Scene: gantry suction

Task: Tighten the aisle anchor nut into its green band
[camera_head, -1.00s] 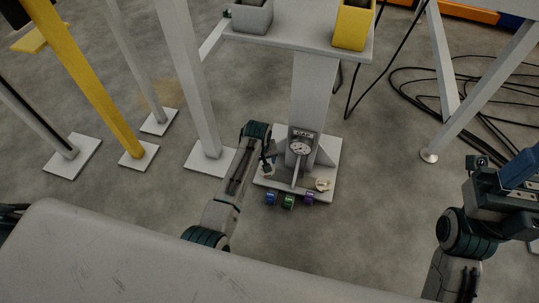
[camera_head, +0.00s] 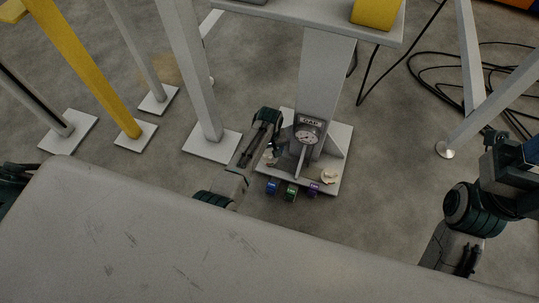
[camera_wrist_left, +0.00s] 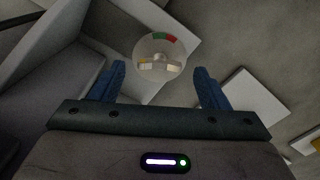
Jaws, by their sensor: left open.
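In the left wrist view a pale round dial (camera_wrist_left: 148,43) with green, red and yellow segments on its rim lies just beyond the fingertips, with a small light-coloured nut (camera_wrist_left: 160,62) near its middle. My left gripper (camera_wrist_left: 159,72) is open, with its blue fingers on either side of the dial's near edge and nothing between them. In the head view my left gripper (camera_head: 271,156) is low at the left side of the column's base plate (camera_head: 338,158); my arm hides the nut there. My right gripper (camera_head: 530,153) is at the right edge, cut off, its jaws unclear.
A gauge (camera_head: 308,134) labelled GAP stands before the column (camera_head: 325,75). Posts and a yellow beam (camera_head: 85,70) stand left.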

